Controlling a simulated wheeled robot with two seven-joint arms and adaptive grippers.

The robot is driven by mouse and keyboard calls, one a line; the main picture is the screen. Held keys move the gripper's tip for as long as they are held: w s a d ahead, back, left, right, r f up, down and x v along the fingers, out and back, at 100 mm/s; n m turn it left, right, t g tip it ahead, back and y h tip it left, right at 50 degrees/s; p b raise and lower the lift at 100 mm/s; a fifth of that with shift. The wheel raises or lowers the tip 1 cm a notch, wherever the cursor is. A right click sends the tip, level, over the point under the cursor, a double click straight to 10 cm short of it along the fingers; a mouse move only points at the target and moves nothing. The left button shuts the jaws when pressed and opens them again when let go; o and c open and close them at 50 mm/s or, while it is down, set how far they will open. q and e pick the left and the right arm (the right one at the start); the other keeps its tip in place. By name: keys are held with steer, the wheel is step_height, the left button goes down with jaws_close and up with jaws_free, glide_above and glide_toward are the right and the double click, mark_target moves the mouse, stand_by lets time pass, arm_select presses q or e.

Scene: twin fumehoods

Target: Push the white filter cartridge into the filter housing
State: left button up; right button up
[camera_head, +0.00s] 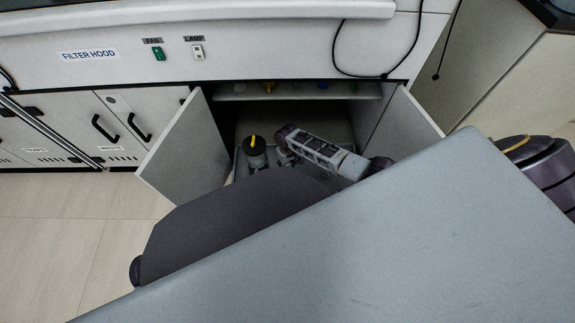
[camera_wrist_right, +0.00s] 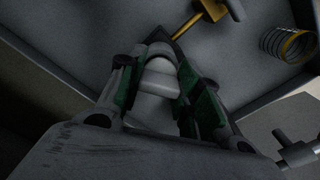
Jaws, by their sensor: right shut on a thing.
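My right gripper (camera_head: 284,152) reaches into the open cabinet under the hood. In the right wrist view, the right gripper (camera_wrist_right: 164,62) has its green-padded fingers on either side of a white rounded piece, which looks like the filter cartridge (camera_wrist_right: 152,105). It is shut on this piece, and the fingers hide part of it. The cartridge cannot be made out in the head view. A grey cylinder with a black top and yellow bar (camera_head: 254,145) stands left of the gripper; I cannot tell if it is the filter housing. My left gripper is not in view.
The cabinet's left door (camera_head: 188,155) and right door (camera_head: 408,122) stand open beside the reach. A shelf (camera_head: 310,91) crosses above. In the wrist view, a yellow fitting (camera_wrist_right: 207,13) and a coil with a yellow ring (camera_wrist_right: 288,44) lie beyond the fingers.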

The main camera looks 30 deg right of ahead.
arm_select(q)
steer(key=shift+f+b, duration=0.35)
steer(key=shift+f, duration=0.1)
arm_select(e)
steer(key=shift+f, duration=0.6)
steer(key=o, duration=1)
steer(key=shift+r, duration=0.2)
steer(key=shift+r, duration=5.8)
arm_select(q)
steer(key=shift+p, duration=0.3)
arm_select(e)
steer(key=shift+s, duration=0.1)
arm_select(q)
steer(key=shift+p, duration=0.3)
